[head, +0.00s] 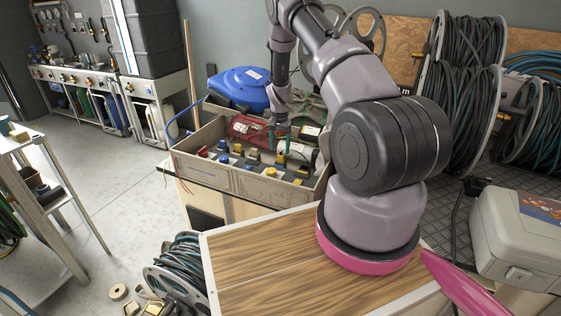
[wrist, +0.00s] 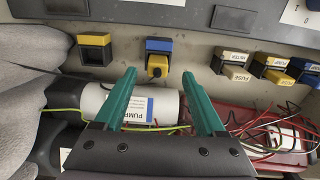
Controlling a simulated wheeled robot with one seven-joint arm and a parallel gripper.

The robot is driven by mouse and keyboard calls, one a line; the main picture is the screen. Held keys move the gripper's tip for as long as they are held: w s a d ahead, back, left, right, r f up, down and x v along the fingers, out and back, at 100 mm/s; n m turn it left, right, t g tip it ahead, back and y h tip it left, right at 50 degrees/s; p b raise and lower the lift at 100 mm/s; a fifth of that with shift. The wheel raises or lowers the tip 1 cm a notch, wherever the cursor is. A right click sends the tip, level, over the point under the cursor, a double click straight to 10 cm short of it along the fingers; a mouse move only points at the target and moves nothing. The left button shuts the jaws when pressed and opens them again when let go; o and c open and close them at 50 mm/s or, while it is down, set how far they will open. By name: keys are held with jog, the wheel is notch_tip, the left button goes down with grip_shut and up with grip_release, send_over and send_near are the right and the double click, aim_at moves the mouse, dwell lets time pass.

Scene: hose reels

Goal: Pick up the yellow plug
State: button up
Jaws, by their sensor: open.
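In the wrist view a small yellow plug (wrist: 157,70) with a dark round centre sits under a blue block (wrist: 159,46) on the pale panel. My gripper (wrist: 159,80) has two green fingers, spread open, with nothing between them. In the picture the fingertips lie to either side of the plug's lower part; I cannot tell how far above it they are. In the head view my gripper (head: 281,128) hangs over the open wooden crate (head: 206,180), and I cannot single out the same plug there.
A black and yellow block (wrist: 94,47) is to the left of the plug, and several labelled blocks (wrist: 238,58) are to the right. A white labelled cylinder (wrist: 145,106), a red part with loose wires (wrist: 280,135) lie below. A blue hose reel (head: 240,86) stands behind the crate.

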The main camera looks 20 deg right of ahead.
aim_at(281, 154)
jog(key=f, duration=0.4)
jog(key=shift+d+f, duration=0.25)
jog(key=shift+f, duration=0.15)
grip_shut()
jog(key=shift+r, duration=0.1)
